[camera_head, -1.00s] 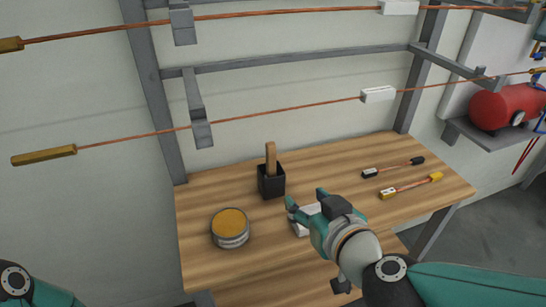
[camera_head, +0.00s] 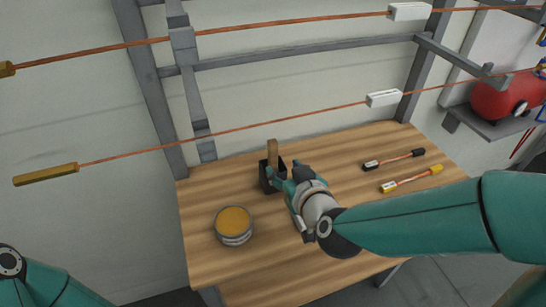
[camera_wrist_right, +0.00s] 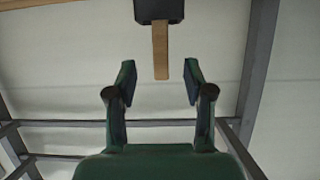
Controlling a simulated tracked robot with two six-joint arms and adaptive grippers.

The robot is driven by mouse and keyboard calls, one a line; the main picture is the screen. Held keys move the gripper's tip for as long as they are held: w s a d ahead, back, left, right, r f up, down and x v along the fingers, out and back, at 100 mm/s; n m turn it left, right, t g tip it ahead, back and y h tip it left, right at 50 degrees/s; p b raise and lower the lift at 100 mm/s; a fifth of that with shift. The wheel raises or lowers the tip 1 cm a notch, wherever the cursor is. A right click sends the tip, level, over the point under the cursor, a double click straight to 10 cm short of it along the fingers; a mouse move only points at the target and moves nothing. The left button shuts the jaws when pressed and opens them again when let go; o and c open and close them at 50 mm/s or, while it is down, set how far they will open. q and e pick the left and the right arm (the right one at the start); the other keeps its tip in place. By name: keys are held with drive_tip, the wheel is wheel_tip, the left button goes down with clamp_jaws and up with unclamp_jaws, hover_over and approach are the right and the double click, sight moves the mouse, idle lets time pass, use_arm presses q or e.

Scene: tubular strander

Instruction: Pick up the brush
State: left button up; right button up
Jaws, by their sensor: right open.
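The brush shows as a flat wooden handle (camera_head: 272,152) standing upright in a black square holder (camera_head: 264,179) on the wooden table; its lower part is hidden inside the holder. My right gripper (camera_head: 276,175) is at the holder's right front side in the head view. In the right wrist view the open fingers (camera_wrist_right: 158,82) are spread apart, with the handle (camera_wrist_right: 160,52) between and just beyond their tips. The holder (camera_wrist_right: 158,10) is at the top edge there. Nothing is between the finger pads. My left arm shows at the lower left, but its gripper is out of view.
An open can with orange contents (camera_head: 234,225) stands on the table (camera_head: 205,275) left of my right arm. Two short cable pieces, one black-ended (camera_head: 394,160) and one yellow-ended (camera_head: 411,179), lie at the right. Copper rods and a grey frame (camera_head: 300,57) span behind and above.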

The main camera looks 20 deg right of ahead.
sight(274, 159)
drive_tip(key=x, duration=0.2)
drive_tip(key=shift+w+f, duration=0.25)
drive_tip(key=shift+f, duration=0.05)
drive_tip(key=shift+x, duration=3.05)
drive_tip(key=shift+r, duration=0.1)
clamp_jaws()
